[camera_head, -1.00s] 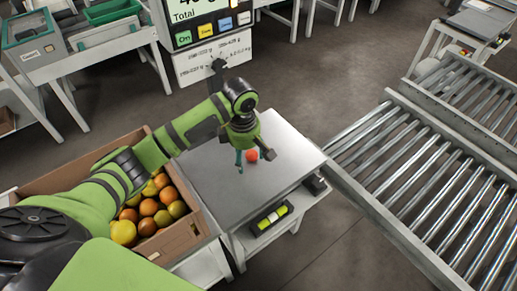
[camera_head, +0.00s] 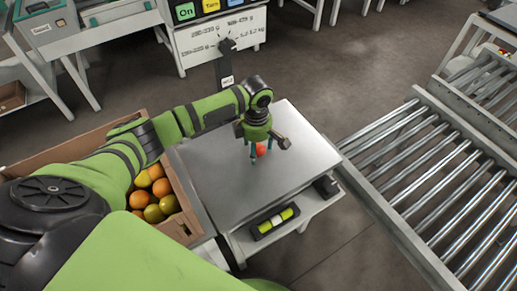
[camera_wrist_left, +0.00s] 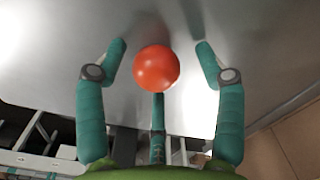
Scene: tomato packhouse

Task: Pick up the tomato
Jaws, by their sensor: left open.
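A red-orange tomato (camera_head: 261,149) lies on the grey metal top of the weighing table (camera_head: 220,185). My left gripper (camera_head: 256,155) is over it, its fingers pointing down and partly hiding it in the head view. In the left wrist view the tomato (camera_wrist_left: 157,68) sits between the spread teal fingertips of the left gripper (camera_wrist_left: 160,60). The two side fingers show gaps to it, and a third finger stands below it in the picture; I cannot tell if that one touches it. The gripper is open. My right gripper is not in view.
A cardboard box (camera_head: 182,228) of several orange, yellow and green tomatoes stands left of the table. A roller conveyor (camera_head: 440,170) runs on the right. A scale sign post (camera_head: 225,65) rises behind the table. The metal top around the tomato is clear.

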